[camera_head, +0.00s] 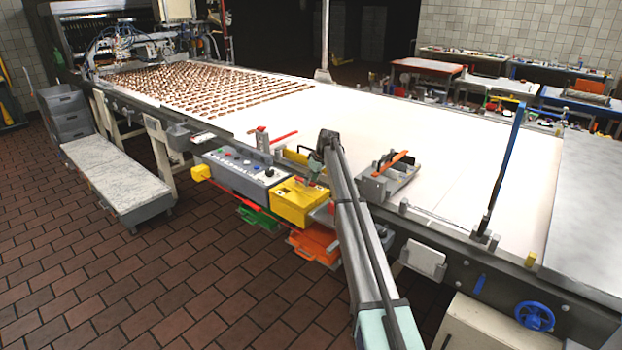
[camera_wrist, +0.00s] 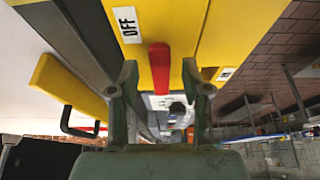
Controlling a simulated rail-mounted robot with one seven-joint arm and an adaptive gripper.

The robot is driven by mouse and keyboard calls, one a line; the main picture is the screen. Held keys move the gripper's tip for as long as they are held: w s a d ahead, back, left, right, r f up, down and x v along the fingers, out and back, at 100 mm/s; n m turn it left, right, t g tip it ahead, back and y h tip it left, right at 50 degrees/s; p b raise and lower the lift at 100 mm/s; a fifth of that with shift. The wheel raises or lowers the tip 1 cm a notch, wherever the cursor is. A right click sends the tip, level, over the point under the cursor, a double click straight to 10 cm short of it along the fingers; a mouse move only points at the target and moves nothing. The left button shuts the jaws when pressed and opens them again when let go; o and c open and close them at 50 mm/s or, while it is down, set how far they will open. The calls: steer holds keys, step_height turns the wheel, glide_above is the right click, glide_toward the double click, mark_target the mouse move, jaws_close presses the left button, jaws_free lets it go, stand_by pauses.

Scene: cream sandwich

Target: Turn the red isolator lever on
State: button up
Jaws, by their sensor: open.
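The red isolator lever (camera_wrist: 159,68) is on the face of a yellow box (camera_wrist: 215,30) in the wrist view. A white label reading OFF (camera_wrist: 127,24) is on the box, up and left of the lever. A second small white label (camera_wrist: 225,73) shows at the right, partly hidden and unreadable. My gripper (camera_wrist: 160,80) is open, one finger on each side of the lever, with a visible gap on both sides. I cannot tell how deep the fingertips reach.
A grey control panel with buttons (camera_head: 240,172) adjoins the box on the left. Orange trays (camera_head: 315,243) hang below. A metal fixture (camera_head: 388,183) stands on the white conveyor (camera_head: 300,115) to the right. A yellow block with a black handle (camera_wrist: 65,85) is left in the wrist view.

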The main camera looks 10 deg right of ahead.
steer(key=shift+f, duration=0.15)
jaws_close()
steer(key=shift+a, duration=0.2)
